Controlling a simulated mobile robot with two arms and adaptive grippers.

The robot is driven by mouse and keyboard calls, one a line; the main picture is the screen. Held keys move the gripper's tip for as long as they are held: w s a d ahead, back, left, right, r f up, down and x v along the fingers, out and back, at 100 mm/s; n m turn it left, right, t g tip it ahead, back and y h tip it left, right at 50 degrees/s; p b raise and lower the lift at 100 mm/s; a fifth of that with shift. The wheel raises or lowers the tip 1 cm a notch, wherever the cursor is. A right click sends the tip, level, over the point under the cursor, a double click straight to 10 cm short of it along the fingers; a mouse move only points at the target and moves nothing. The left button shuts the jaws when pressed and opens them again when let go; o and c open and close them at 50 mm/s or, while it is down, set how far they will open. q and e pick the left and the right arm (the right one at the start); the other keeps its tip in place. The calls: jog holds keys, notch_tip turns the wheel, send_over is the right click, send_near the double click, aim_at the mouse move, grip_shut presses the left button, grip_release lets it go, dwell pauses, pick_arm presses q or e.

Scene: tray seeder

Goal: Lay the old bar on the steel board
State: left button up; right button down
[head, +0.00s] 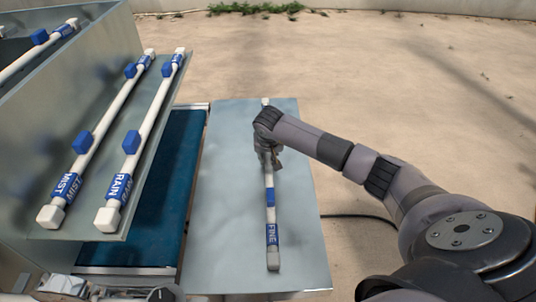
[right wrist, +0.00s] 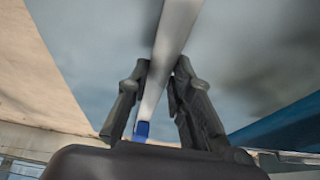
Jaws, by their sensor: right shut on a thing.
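The bar marked FINE (head: 271,205), a white bar with blue bands and pale end caps, is over the steel board (head: 225,200), running lengthwise near its right side. I cannot tell whether it touches the board or is just above it. My right gripper (head: 270,158) is shut on the bar at its upper middle part. In the right wrist view the fingers (right wrist: 158,85) are on both sides of the white bar (right wrist: 172,40), and a blue part (right wrist: 141,130) shows below.
A metal rack (head: 95,235) at left holds bars marked MIST (head: 98,135) and RAIN (head: 142,140), with another bar (head: 35,52) higher up. A blue belt (head: 185,150) runs between rack and board. A dark cable lies right of the board; the floor beyond is clear.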

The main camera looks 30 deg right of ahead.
jog(key=shift+f, duration=0.15)
jog(key=c, duration=1.4)
grip_release()
jog(key=shift+r, duration=0.55)
jog(key=b+v, duration=0.2)
jog(key=v, duration=0.9)
jog(key=shift+s+a+r, duration=0.1)
jog(key=shift+s, duration=0.1)
